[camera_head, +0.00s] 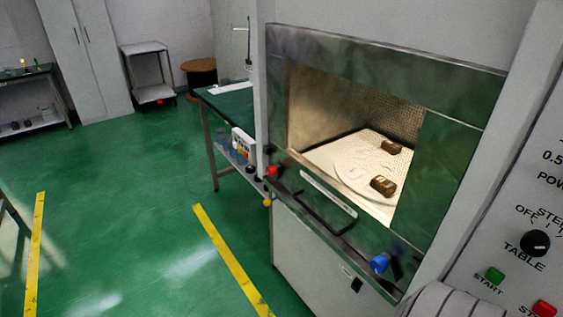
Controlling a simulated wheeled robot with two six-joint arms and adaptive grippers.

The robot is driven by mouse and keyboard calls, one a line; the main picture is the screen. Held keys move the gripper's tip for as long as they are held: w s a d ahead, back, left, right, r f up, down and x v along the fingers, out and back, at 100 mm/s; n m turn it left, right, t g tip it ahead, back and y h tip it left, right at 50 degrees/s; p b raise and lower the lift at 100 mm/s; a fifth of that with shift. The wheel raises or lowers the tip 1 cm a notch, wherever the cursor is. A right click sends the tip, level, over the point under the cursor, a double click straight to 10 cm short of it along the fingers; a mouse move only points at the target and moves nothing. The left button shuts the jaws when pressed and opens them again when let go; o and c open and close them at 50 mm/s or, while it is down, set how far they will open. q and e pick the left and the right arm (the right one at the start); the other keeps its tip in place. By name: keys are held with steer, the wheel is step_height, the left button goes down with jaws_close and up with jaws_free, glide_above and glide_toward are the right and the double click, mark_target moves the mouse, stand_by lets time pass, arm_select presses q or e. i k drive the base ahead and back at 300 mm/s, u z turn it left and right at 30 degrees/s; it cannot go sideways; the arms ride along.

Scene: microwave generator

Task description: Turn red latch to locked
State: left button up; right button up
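The microwave generator (385,58) stands on the right with its chamber opening in view. A red knob-like part (272,171), which looks like the red latch, sits at the lower left corner of the opening. It is small, and I cannot tell its turn position. A blue knob (379,264) sits at the lower right on a dark mount. A dark bar handle (308,208) runs along the front below the opening. Neither gripper is in view. A grey ribbed part at the bottom right edge may be part of my arm.
Two brown blocks (383,186) lie on the light chamber floor. A control panel (500,255) with a black dial, a green button and a red button is at the right. A green-topped table (222,103) stands left of the machine. The green floor at left is mostly clear.

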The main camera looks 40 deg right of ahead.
mark_target(273, 171)
steer(key=z, duration=0.95)
steer(key=i, duration=0.85)
steer(key=z, duration=1)
